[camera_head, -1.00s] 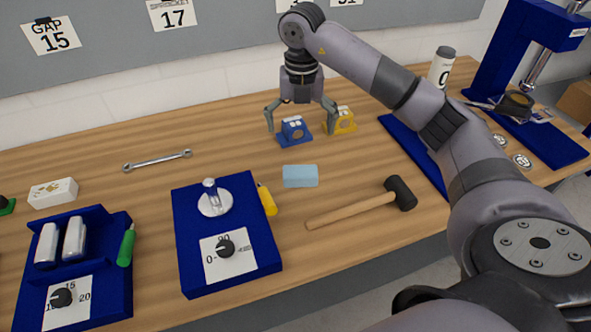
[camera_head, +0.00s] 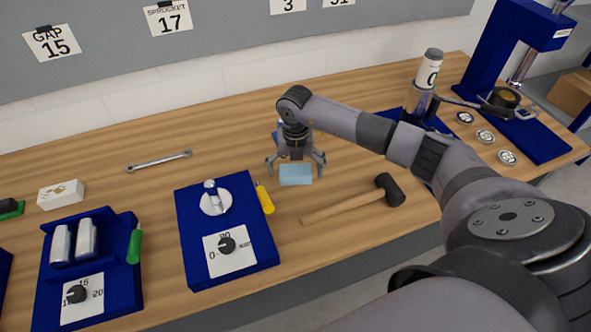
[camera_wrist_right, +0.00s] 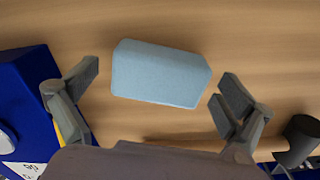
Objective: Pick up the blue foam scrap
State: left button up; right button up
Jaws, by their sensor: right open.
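The blue foam scrap (camera_head: 296,175) is a light blue block lying on the wooden table, right of the blue dial board. In the right wrist view the foam scrap (camera_wrist_right: 160,73) lies just ahead of the fingers, nearly centred between them. My right gripper (camera_head: 296,170) is open and points down at the foam, with one finger to each side of it. In the right wrist view its fingers (camera_wrist_right: 160,88) are spread wide with a gap on both sides of the foam. They hold nothing. My left gripper is not in view.
A wrench (camera_head: 158,161) lies farther back. A blue press (camera_head: 490,60) stands at the far right.

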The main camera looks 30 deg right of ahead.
jog(key=shift+f, duration=0.15)
jog(key=c, duration=0.9)
